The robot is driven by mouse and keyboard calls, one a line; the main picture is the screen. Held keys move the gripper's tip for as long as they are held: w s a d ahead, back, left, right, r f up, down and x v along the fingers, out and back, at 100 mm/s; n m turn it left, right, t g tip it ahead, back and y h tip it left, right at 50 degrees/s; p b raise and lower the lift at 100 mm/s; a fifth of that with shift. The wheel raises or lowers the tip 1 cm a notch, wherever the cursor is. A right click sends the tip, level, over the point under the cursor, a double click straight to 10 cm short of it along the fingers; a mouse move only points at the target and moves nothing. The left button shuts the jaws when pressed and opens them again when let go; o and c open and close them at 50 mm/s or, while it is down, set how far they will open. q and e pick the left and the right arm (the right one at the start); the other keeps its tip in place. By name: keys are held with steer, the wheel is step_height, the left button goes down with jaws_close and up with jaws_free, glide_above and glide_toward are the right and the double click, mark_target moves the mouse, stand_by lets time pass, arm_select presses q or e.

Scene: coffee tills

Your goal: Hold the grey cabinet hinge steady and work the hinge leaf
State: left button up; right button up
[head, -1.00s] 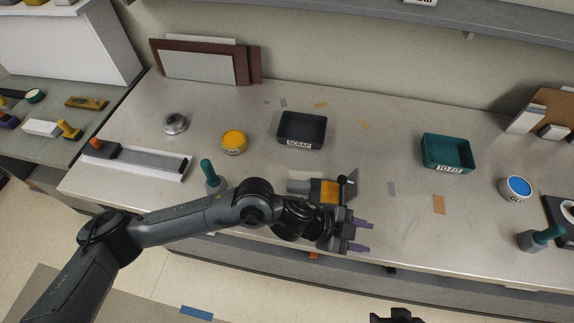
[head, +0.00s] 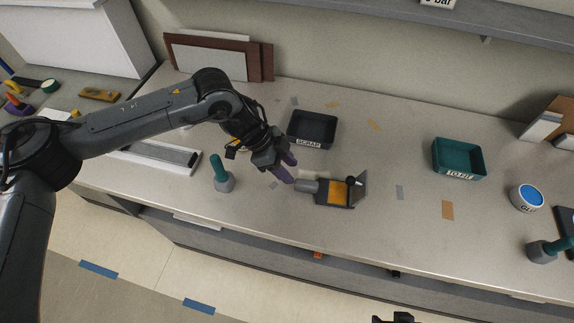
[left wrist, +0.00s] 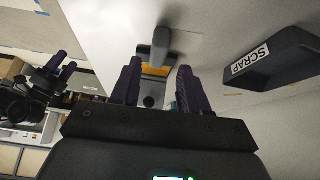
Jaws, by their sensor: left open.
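The grey cabinet hinge (head: 333,203) lies near the bench's front edge, with an orange plate, a grey barrel at its left end, an upright leaf (head: 361,184) at its right end and a black knob. My left gripper (head: 287,168) is open and empty, just left of and above the barrel. In the left wrist view the hinge (left wrist: 160,45) shows between and beyond my open fingers (left wrist: 157,88); part of it is hidden. My right gripper (left wrist: 63,66) shows at the left of that view, away from the hinge; its opening is unclear.
A dark SCRAP tray (head: 312,125) stands behind the hinge. A green TO FIT tray (head: 458,158) and a blue-topped tin (head: 527,198) stand to the right. A teal-handled tool (head: 221,175) stands upright to the left. The bench right of the hinge is mostly clear.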

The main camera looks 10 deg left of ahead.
mark_target(301, 182)
arm_select(q)
steer(key=shift+x, duration=3.5)
steer(key=shift+d+r, duration=0.1)
jaws_close()
steer(key=shift+o, duration=1.2)
jaws_free()
jaws_close()
